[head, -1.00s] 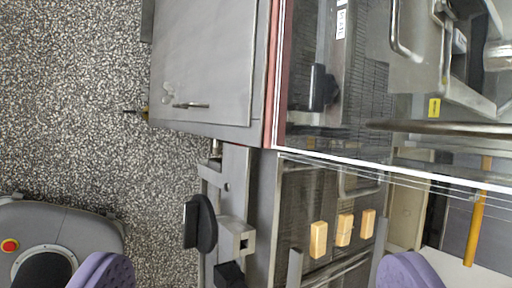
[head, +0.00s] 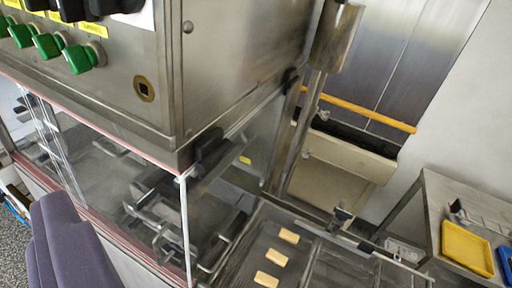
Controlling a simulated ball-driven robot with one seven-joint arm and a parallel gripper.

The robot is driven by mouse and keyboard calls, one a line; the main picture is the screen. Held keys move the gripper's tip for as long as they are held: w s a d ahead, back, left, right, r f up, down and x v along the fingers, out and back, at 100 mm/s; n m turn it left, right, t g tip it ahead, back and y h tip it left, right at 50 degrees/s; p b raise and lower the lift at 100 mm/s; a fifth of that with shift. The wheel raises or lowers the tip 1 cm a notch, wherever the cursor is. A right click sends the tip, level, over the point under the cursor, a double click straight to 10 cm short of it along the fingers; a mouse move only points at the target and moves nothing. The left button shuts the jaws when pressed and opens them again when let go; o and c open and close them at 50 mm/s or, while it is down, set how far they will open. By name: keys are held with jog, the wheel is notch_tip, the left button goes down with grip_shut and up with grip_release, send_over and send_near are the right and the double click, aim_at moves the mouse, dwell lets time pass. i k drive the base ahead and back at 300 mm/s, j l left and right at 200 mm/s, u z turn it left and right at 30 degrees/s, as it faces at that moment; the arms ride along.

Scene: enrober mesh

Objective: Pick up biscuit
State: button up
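Three pale, oblong biscuits lie in a slanting row on the dark mesh belt at the lower middle: a far biscuit (head: 289,236), a middle biscuit (head: 276,257) and a near biscuit (head: 266,279) close to the bottom edge. They are apart from each other. A purple part of my gripper (head: 65,235) shows at the lower left, well to the left of the biscuits and not touching them. No second finger can be made out, so its opening cannot be judged. I see nothing held.
A steel machine housing (head: 245,60) with green knobs (head: 85,57) fills the upper left, above clear panels. Metal rails flank the belt. A yellow bar (head: 355,108) crosses at the back. A yellow tray (head: 467,248) lies on a steel table at the right.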

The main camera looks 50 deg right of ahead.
aim_at(272, 254)
jog(key=k+j+z, duration=0.1)
jog(key=z, duration=0.35)
jog(key=k+j+z, duration=0.15)
jog(key=z, duration=0.3)
jog(key=k+z, duration=0.15)
jog(key=z, duration=0.3)
